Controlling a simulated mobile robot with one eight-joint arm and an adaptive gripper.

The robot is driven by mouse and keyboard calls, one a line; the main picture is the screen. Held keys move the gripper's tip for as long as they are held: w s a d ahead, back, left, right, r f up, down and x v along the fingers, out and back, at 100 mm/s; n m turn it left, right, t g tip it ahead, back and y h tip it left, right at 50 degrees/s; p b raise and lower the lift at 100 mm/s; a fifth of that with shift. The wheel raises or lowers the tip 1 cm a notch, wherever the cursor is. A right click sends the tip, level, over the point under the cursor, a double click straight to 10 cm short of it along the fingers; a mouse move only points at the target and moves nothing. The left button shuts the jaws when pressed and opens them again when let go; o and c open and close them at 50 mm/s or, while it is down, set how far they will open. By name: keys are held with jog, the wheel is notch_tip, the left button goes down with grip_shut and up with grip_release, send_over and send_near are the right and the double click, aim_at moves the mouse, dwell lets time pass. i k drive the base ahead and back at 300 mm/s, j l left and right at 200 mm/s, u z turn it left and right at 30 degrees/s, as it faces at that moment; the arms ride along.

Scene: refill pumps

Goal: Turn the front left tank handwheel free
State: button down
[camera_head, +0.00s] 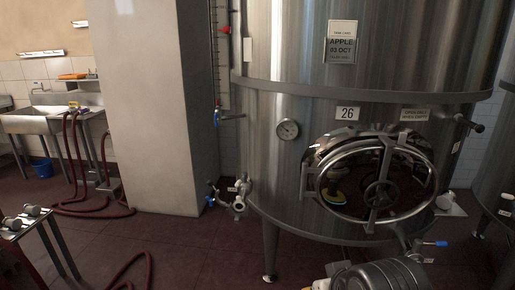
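The large steel tank (270,170) fills the right half of the head view, marked with a "26" plate (347,113) and an "APPLE" sign (341,42). Low on its front is a round manway door (345,205) in a shiny metal ring. A dark spoked handwheel (383,194) sits at the middle of the door, on an upright bar across it. The door looks closed against the tank. I cannot tell how tight the handwheel is. My gripper is not in view, and nothing is seen touching the handwheel.
A second tank (497,160) is at the right edge. A pale pillar (157,100), sink (42,115) and red hoses (75,150) are left.

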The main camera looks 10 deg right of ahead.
aim_at(381, 197)
jog(key=j+z, duration=0.2)
jog(key=z, duration=0.2)
jog(key=k+j+z, duration=0.15)
jog(key=z, duration=0.25)
jog(key=k+j+z, duration=0.15)
jog(key=z, duration=0.2)
